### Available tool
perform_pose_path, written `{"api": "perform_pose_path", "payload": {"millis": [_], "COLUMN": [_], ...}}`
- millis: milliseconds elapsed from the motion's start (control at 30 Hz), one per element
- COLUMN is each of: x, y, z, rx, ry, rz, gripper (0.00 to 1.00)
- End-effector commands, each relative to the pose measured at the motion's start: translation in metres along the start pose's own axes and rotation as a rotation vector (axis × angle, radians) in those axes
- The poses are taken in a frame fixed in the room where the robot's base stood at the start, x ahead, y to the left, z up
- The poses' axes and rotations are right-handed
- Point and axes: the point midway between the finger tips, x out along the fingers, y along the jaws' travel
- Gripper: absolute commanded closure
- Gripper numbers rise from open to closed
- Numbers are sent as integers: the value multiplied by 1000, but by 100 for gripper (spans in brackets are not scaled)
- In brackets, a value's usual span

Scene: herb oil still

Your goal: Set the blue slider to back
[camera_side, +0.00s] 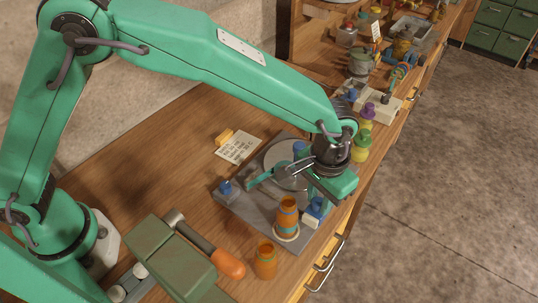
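A grey board (242,205) lies on the wooden table and carries several parts. A small blue knob (226,187) stands at its left edge, and a blue piece on a white block (315,207) sits at its right front edge. I cannot tell for certain which of these is the blue slider. My gripper (297,184) hangs over the board between the two, its jaws spread apart with nothing seen between them. It appears above the board, not touching either blue piece. A blue cylinder (299,149) stands behind it, partly hidden by my wrist.
An orange jar (287,212) stands on a pale round base at the board's front. A written card (239,147) lies behind the board. Colored bottles (362,143) stand right of my wrist.

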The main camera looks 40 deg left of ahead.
Motion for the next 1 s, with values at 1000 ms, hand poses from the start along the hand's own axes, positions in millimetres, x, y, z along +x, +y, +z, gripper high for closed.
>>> {"api": "perform_pose_path", "payload": {"millis": [1000], "x": [-2], "y": [-126], "z": [32], "rx": [-4], "ry": [6], "rz": [2], "gripper": [100]}}
